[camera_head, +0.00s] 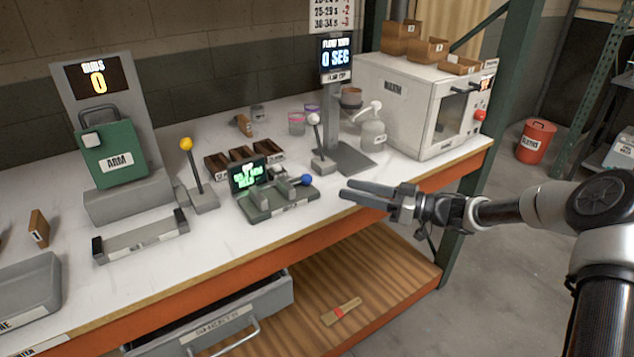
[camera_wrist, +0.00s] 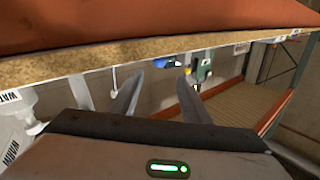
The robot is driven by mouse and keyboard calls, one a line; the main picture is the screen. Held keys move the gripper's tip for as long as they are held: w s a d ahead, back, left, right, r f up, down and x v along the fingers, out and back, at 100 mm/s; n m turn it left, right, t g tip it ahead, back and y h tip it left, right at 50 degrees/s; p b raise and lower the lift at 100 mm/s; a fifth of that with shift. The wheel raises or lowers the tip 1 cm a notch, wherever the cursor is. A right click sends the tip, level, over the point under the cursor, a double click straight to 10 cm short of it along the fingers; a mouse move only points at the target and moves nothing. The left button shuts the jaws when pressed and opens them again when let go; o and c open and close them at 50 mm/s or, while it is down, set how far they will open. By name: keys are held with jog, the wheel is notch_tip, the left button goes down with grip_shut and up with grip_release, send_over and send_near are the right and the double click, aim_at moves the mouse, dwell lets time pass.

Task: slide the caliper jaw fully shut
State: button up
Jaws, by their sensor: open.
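The caliper (camera_head: 278,203) looks like the grey-green device near the front edge of the bench. It has a small dark screen with green text (camera_head: 249,176), two upright grey blocks and a blue ball knob (camera_head: 306,179) at its right. A gap seems to show between the blocks, but its width is unclear. My gripper (camera_head: 345,190) is open and empty, its fingers pointing left, just right of the knob and apart from it. In the wrist view, a blue spot, likely the knob (camera_wrist: 168,62), shows beyond and between the open fingers (camera_wrist: 159,76).
Behind the caliper stand small brown bins (camera_head: 243,155), a white-knobbed lever (camera_head: 315,121) and a post with a display (camera_head: 336,55). A yellow-knobbed lever (camera_head: 186,145) is to the left. A pump bottle (camera_head: 373,132) and white machine (camera_head: 405,105) stand at the right.

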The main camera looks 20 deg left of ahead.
send_near(297, 183)
jog(key=w+a, duration=0.1)
jog(key=a, duration=0.1)
jog(key=w+a, duration=0.1)
jog(key=w+a+b, duration=0.1)
jog(key=a, duration=0.1)
jog(key=shift+w+a, duration=0.25)
jog(key=shift+a, duration=0.05)
grip_shut()
